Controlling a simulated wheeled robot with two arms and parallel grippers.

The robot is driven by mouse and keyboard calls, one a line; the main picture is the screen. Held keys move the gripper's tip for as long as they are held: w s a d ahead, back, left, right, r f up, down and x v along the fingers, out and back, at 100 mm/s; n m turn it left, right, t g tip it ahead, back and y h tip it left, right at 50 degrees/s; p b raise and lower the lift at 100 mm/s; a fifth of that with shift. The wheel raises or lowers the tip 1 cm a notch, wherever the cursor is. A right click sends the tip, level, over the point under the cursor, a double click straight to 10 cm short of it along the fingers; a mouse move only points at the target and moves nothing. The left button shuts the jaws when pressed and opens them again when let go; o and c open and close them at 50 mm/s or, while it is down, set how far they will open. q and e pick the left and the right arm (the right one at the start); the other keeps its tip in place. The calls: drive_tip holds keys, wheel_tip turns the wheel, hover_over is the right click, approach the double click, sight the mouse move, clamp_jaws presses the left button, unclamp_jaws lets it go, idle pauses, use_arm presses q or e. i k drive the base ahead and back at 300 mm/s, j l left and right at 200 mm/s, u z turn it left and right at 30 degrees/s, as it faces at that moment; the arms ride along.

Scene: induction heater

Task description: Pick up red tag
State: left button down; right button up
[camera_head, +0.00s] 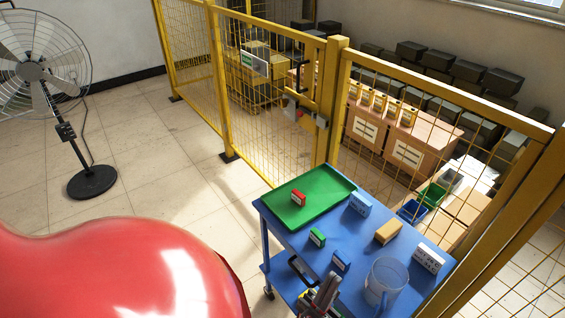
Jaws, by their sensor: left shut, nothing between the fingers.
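The red tag (298,198) is a small red block with a white face. It sits on the green tray (328,183) at the far left of the blue cart (279,235). My left gripper (302,270) is low in the view, over the near left edge of the cart. It is shut and empty, apart from the red tag and nearer to me than it. My right gripper is not in view.
Green (317,238) and blue (341,261) tags lie between gripper and tray. A light-blue box (360,203), orange box (388,232), white box (428,258) and clear jug (385,281) stand rightward. A yellow fence (329,100) borders the cart; a fan (90,182) stands left.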

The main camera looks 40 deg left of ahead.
sight(299, 198)
drive_tip(key=u, duration=1.2)
